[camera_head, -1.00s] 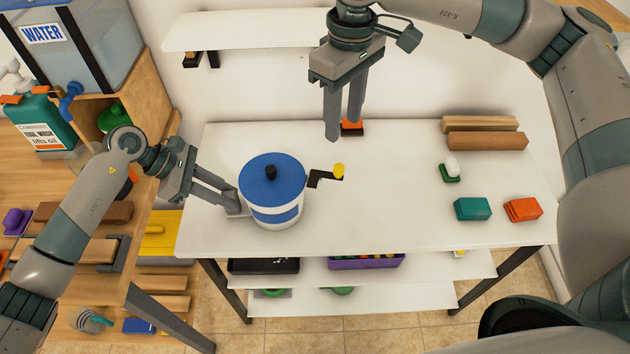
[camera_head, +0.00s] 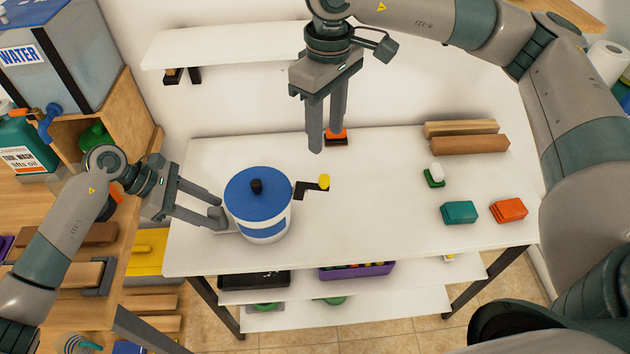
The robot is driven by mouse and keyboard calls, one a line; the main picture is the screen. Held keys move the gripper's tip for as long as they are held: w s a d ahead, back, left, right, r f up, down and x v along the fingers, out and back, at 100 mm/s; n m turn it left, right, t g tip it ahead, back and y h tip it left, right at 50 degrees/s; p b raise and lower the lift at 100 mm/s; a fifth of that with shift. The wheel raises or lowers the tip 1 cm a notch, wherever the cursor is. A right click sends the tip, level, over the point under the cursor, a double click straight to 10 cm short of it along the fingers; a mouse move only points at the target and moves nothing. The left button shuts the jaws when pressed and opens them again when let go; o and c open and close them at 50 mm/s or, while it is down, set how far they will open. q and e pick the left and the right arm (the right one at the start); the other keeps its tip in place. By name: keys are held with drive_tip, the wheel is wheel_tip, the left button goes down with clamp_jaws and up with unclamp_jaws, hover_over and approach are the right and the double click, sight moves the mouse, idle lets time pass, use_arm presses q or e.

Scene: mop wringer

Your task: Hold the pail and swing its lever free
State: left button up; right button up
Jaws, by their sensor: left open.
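The white pail (camera_head: 263,228) stands upright on the white table, with a blue lid (camera_head: 250,197) and black knob. Its black crank lever (camera_head: 306,189) sticks out to the right and ends in a yellow knob (camera_head: 324,181). My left gripper (camera_head: 218,208) is open at the pail's left side, its fingertips by a small grey part there. Whether they touch it I cannot tell. My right gripper (camera_head: 326,132) hangs fingers down above the table's back, behind the lever and apart from it. Its fingers are apart with nothing between them.
An orange-and-black item (camera_head: 336,138) sits behind my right fingers. Teal (camera_head: 459,212) and orange (camera_head: 509,210) blocks, a green-and-white brush (camera_head: 434,176) and wooden bars (camera_head: 469,144) lie on the right. The table (camera_head: 370,225) is clear between the pail and the blocks.

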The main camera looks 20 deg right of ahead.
use_arm(q)
drive_tip(key=v, duration=1.1)
drive_tip(key=shift+a, duration=0.15)
